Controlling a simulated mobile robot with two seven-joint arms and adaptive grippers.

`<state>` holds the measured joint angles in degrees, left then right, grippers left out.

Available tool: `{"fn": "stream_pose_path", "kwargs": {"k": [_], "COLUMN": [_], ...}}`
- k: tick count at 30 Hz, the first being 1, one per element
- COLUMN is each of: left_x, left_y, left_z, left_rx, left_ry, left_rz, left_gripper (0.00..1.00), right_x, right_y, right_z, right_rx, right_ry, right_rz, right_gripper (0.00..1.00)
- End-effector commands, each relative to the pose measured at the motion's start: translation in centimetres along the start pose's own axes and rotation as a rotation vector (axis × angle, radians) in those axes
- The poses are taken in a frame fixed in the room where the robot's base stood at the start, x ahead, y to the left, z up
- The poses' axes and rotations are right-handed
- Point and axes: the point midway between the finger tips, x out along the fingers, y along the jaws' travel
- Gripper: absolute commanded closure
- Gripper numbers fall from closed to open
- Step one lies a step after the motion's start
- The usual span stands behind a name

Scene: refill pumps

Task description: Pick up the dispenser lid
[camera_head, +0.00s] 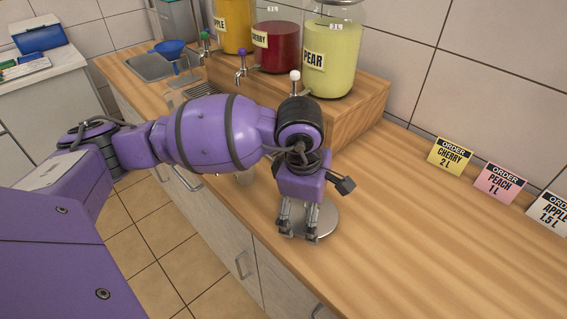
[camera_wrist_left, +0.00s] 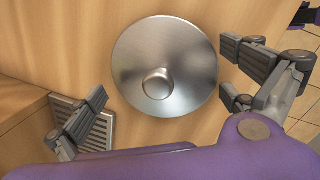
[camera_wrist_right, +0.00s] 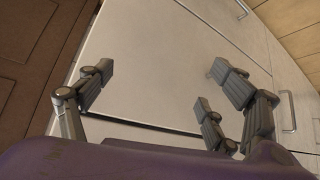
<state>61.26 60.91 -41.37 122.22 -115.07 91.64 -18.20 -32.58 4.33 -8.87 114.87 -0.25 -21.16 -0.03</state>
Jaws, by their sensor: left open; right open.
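The dispenser lid is a round brushed-metal disc (camera_wrist_left: 190,55) with a small knob (camera_wrist_left: 157,84) in its middle. It lies flat on the wooden counter, and in the head view the lid (camera_head: 326,222) is partly hidden behind my left fingers. My left gripper (camera_head: 300,234) points down above the lid. In the left wrist view its open fingers (camera_wrist_left: 162,84) stand on both sides of the disc, with the knob between them and nothing held. My right gripper (camera_wrist_right: 157,82) is open and empty in front of pale cabinet fronts; it is not in the head view.
Jars of pear (camera_head: 331,45), cherry (camera_head: 276,47) and apple (camera_head: 235,25) drink stand on a wooden riser (camera_head: 350,119) behind my left arm. Order cards for cherry (camera_head: 450,156), peach (camera_head: 500,183) and apple (camera_head: 550,212) line the wall. The counter (camera_head: 430,240) right of the lid is clear.

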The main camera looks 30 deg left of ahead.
Motion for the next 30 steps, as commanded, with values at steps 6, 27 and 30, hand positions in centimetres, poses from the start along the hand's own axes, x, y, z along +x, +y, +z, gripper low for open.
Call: {"fn": "stream_pose_path", "kwargs": {"k": [6, 27, 30], "left_x": [-0.23, -0.36, -1.02], "left_y": [0.19, 0.2, 0.32], "left_z": [0.13, 0.1, 0.16], "left_rx": [0.001, 0.0, 0.0], "left_ry": [-0.001, 0.0, 0.0], "left_rz": [0.005, 0.003, 0.003], "left_gripper": [0.16, 0.65, 0.65], "right_x": [0.02, 0.24, 0.24], "right_y": [-0.02, -0.07, -0.06], "right_z": [0.03, -0.31, -0.29], "right_rx": [0.0, -0.002, -0.002], "right_ry": [0.0, 0.006, 0.005], "right_rz": [0.0, -0.002, -0.002], "right_gripper": [0.17, 0.17, 0.17]}}
